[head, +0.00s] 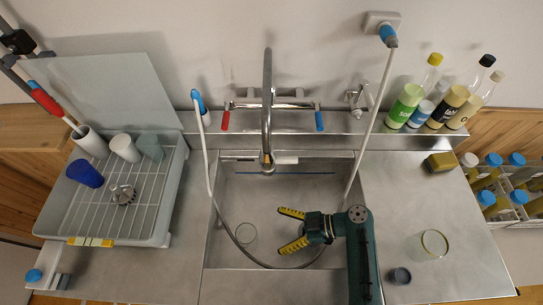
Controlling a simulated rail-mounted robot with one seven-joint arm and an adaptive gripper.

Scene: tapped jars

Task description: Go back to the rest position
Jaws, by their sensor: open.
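My gripper (281,231) is open and empty, with its two yellow-striped fingers spread toward the left over the sink (232,190). My green arm comes in from the front edge and hides part of the sink's right side.
A tall chrome faucet (267,100) with red and blue handles rises behind the sink. A hose loops through the basin. A dish rack (160,185) with cups stands left. The left front counter is mostly clear.

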